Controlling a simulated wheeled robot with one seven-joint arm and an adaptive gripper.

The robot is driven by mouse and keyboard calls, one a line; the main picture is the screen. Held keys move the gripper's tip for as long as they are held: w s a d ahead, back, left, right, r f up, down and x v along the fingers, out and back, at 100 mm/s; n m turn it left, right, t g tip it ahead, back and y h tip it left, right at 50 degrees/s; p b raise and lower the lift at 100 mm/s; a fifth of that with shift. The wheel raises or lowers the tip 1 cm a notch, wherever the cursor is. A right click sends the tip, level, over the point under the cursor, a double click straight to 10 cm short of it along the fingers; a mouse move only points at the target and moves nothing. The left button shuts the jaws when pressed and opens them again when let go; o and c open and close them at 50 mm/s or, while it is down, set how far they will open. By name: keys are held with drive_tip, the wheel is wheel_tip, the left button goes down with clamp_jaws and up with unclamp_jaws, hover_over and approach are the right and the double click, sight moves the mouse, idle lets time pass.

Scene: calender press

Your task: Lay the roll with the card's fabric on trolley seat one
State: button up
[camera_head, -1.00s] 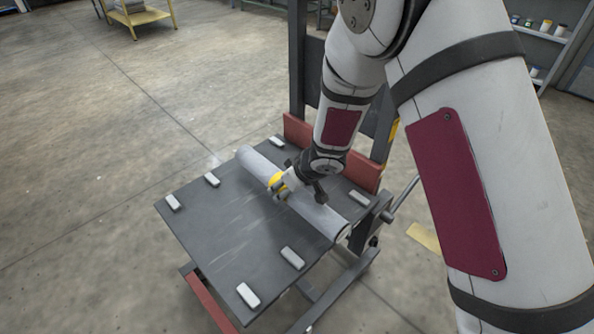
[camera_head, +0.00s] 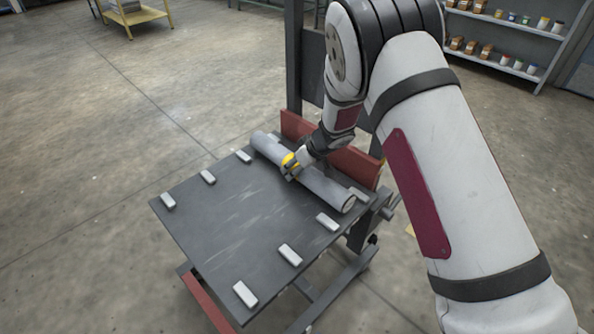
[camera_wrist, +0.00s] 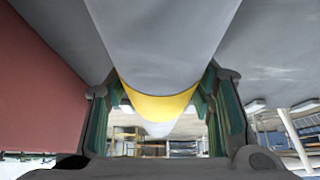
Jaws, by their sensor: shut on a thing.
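The grey roll (camera_head: 325,187) with a yellow band (camera_head: 290,160) lies across the back of the trolley's dark deck (camera_head: 225,230), near the red back panel (camera_head: 358,166). My gripper (camera_head: 297,166) is shut around the roll's middle at the band. In the wrist view the roll (camera_wrist: 165,40) runs between my fingers, with the yellow band (camera_wrist: 158,105) at the fingertips. White blocks stand in rows on the deck, such as one block (camera_head: 328,221) in front of the roll. I cannot tell whether the roll touches the deck. No card shows.
The front deck is bare between its white blocks (camera_head: 245,294). The trolley's dark upright (camera_head: 294,60) rises behind the deck. A yellow stand (camera_head: 140,16) is far left and shelves with small goods (camera_head: 500,45) are at the back right. The floor to the left is clear.

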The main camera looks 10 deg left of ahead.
drive_tip(key=shift+f, duration=0.2)
drive_tip(key=o, duration=1.5)
drive_tip(key=shift+f, duration=0.1)
drive_tip(key=p+v, duration=0.4)
drive_tip(key=v, duration=0.8)
drive_tip(key=shift+p, duration=0.35)
